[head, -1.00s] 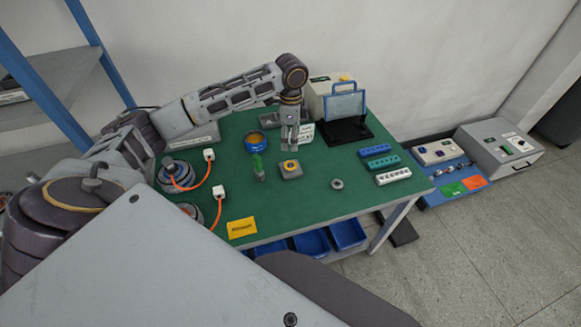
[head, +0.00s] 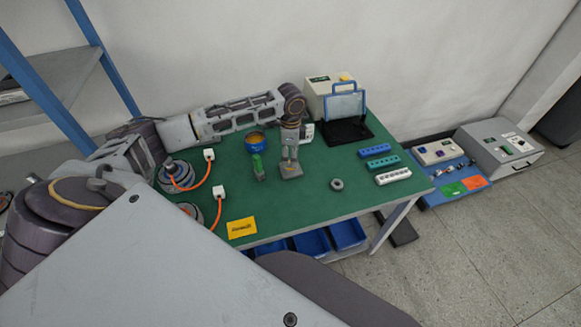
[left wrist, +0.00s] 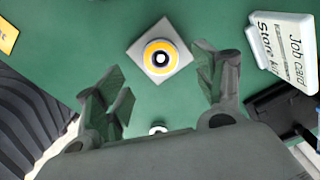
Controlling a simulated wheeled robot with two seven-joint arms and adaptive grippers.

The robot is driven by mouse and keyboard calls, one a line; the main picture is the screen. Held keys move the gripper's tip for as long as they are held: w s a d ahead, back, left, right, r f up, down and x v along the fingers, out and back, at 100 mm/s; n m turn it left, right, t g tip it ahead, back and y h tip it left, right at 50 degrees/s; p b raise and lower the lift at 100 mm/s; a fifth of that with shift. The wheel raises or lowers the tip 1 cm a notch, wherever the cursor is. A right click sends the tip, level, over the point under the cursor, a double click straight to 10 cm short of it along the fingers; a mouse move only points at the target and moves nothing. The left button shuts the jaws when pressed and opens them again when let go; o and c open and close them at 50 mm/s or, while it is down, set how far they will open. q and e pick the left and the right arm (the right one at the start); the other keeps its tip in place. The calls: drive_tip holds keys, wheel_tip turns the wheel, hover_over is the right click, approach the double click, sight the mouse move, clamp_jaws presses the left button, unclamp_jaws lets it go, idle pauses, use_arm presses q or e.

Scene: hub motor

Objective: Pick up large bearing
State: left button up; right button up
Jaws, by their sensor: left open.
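A grey square block (head: 291,172) stands on the green table, mostly below my left gripper (head: 290,158) in the head view. A grey ring-shaped part (head: 337,184) lies to the right of the block. I cannot tell for certain which is the large bearing. In the left wrist view my left gripper (left wrist: 164,85) is open and empty, its fingers apart, with the block beyond the fingertips. My right gripper is not in view.
A job card sign (left wrist: 285,45) is close by. Blue (head: 375,150), teal and white holed strips lie right. The table's front middle is clear.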

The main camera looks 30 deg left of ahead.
use_arm(q)
drive_tip(key=shift+f, duration=0.35)
wheel_tip(320, 180, down, 4)
drive_tip(key=shift+w+d+r, duration=0.1)
drive_tip(key=shift+w+r, duration=0.05)
drive_tip(key=shift+r, duration=0.1)
drive_tip(key=shift+f, duration=0.5)
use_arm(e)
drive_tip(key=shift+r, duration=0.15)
use_arm(q)
drive_tip(key=c, duration=1)
drive_tip(key=shift+c, duration=0.7)
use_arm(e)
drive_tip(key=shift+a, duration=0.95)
